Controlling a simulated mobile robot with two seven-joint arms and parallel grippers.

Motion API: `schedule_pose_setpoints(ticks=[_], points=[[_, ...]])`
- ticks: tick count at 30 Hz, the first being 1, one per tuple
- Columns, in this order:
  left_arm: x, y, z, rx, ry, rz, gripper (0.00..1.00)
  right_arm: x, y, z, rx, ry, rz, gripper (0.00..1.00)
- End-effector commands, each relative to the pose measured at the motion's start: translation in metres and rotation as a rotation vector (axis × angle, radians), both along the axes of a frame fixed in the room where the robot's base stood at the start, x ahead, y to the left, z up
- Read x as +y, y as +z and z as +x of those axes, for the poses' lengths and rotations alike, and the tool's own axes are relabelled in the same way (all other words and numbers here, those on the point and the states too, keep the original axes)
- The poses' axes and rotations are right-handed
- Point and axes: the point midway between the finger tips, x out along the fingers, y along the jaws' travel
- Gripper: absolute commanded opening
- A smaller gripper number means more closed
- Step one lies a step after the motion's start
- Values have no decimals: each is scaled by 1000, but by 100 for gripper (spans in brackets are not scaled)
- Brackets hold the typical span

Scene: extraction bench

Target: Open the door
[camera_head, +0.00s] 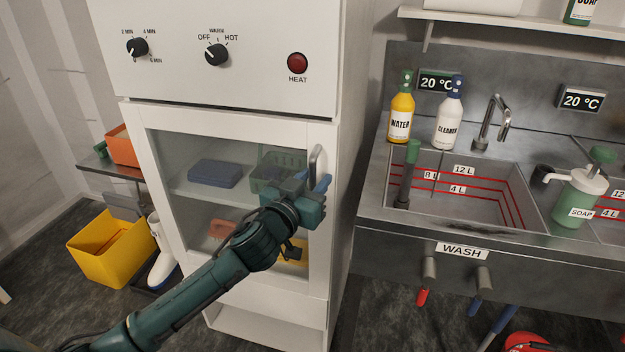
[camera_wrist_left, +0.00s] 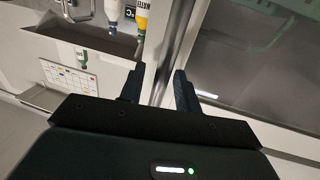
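The white cabinet door (camera_head: 180,262) has a glass pane and looks closed in its frame. Its pale vertical handle (camera_head: 316,160) is near the upper right edge of the door. My left gripper (camera_head: 314,182) is at the lower part of the handle, its fingers pointing toward the door. In the left wrist view, the two fingers of my left gripper (camera_wrist_left: 160,84) stand apart, with the door's pale vertical edge area behind the gap. The gripper hides the lower end of the handle, and I cannot tell whether a finger touches it. My right gripper is not in view.
Above the door is a panel with two knobs and a red HEAT button (camera_head: 297,63). A steel sink (camera_head: 470,207) with bottles stands to the right. A yellow bin (camera_head: 112,252) and white boots (camera_head: 160,262) are on the floor at left. Baskets sit behind the glass.

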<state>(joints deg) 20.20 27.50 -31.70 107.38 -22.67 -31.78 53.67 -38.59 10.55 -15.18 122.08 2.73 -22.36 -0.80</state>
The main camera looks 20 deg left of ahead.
Motion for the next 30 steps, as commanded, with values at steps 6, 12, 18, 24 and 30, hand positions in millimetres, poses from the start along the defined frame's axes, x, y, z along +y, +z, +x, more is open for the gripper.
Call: schedule_pose_setpoints(ticks=[6,12,18,24,30], points=[[0,0,0,0,0,-1,32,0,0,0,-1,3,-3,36],[0,0,0,1,0,-1,16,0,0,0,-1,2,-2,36],[0,0,0,1,0,-1,0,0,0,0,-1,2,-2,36],[0,-1,0,1,0,-1,0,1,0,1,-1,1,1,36],[0,-1,0,1,0,-1,0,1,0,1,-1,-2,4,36]])
